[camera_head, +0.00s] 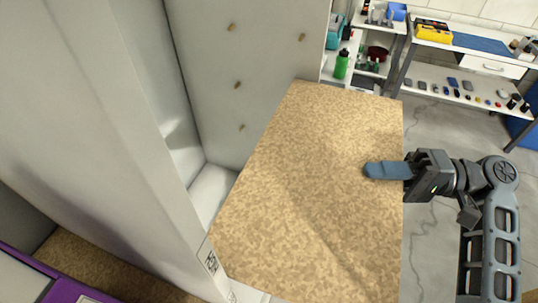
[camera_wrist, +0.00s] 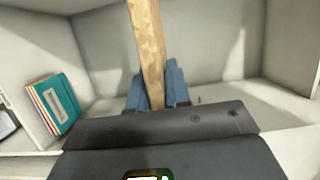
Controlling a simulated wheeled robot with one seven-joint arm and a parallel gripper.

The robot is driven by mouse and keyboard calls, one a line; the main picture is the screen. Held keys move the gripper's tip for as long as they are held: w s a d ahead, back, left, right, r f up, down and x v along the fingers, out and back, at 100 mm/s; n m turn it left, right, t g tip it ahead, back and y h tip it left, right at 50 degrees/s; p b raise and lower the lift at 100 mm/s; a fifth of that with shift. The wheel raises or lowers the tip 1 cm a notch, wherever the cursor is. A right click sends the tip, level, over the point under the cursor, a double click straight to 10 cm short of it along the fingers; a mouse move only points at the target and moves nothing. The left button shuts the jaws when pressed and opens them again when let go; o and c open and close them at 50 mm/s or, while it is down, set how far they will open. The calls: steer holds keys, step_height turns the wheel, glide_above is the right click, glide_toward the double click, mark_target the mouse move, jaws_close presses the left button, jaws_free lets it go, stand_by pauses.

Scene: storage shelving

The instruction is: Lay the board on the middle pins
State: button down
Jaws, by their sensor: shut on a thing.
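The board (camera_head: 310,170) is a large tan speckled panel in front of the white shelf unit (camera_head: 130,130). My gripper (camera_head: 378,170) is shut on the board's right edge; one blue finger lies on its upper face. In the wrist view the board (camera_wrist: 147,45) shows edge-on between the two blue fingers (camera_wrist: 155,80). Several small brown pins stick out of the white inner panel, including an upper left pin (camera_head: 232,27), an upper right pin (camera_head: 302,37) and two lower pins (camera_head: 238,85), (camera_head: 241,127). The board hides part of the unit, so I cannot tell whether it touches any pin.
A white upright (camera_head: 95,100) stands left of the board. Teal-covered books (camera_wrist: 58,102) stand in a compartment at the left of the wrist view. A green bottle (camera_head: 342,64) and a workbench (camera_head: 465,65) are behind. The floor (camera_head: 430,235) right of the board looks clear.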

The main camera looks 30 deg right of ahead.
mark_target(267, 143)
steer(key=w+a, duration=0.4)
steer(key=w, duration=0.1)
steer(key=w+a, duration=0.4)
steer(key=w, duration=0.2)
steer(key=w+a, duration=0.4)
steer(key=w, duration=0.1)
steer(key=shift+w+b, duration=0.25)
steer(key=shift+b, duration=0.1)
steer(key=shift+w, duration=0.1)
steer(key=shift+f+b, duration=1.55)
steer(key=shift+f, duration=0.15)
steer(key=shift+f, duration=0.2)
steer(key=c, duration=1.1)
jaws_free()
